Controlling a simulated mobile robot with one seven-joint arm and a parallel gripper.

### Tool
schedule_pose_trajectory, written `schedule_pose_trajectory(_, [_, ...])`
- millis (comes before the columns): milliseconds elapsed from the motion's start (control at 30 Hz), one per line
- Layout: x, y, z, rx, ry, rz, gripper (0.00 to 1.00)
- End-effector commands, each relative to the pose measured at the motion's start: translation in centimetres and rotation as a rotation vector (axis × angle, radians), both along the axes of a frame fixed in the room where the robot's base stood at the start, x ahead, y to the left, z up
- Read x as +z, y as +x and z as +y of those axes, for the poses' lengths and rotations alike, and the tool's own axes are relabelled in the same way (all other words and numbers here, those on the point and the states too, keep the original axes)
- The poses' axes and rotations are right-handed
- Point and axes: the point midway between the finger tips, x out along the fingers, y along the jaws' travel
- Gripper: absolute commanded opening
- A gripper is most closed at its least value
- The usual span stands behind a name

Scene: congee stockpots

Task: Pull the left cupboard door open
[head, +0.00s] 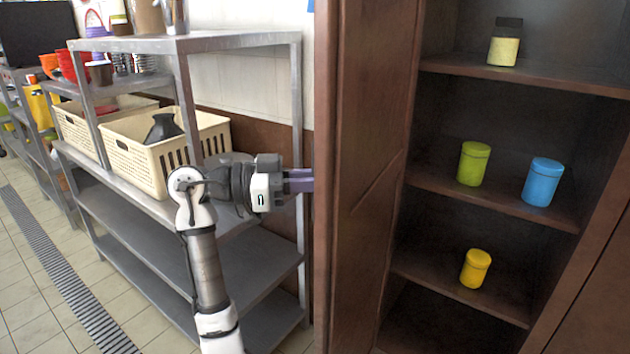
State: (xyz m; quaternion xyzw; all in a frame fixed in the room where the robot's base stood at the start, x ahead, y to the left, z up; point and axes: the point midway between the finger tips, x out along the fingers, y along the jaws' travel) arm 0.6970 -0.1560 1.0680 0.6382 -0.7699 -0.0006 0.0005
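The left cupboard door (365,150) is brown wood and stands swung open, its inner face turned toward the shelves. Its near edge runs upright through the middle of the view. My gripper (299,181) is at the left, outer side of this door, about mid-height in the picture. Its purple fingers point right and reach the door's edge in the picture. The fingertips and any handle are hidden behind the door, so I cannot tell whether the fingers hold anything.
Inside the cupboard, shelves hold a jar (504,50), a green canister (473,163), a blue canister (542,181) and a yellow canister (475,268). A metal rack (150,235) with cream baskets (145,165) stands close behind my arm. Tiled floor (30,310) is clear at lower left.

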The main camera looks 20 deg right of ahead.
Motion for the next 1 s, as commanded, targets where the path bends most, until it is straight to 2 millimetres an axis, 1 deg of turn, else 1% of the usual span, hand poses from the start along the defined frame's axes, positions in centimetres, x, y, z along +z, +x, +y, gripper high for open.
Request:
schedule_pose_trajectory(567, [0.03,0.06,-0.16,-0.015,-0.001,0.001,0.0])
schedule_pose_trajectory(600, [0.04,0.06,-0.16,-0.015,-0.001,0.001,0.2])
schedule_pose_trajectory(700, [0.04,0.05,-0.15,-0.015,-0.001,0.001,0.32])
schedule_pose_trajectory(1000, [0.0,0.11,0.12,-0.013,-0.001,0.0,0.32])
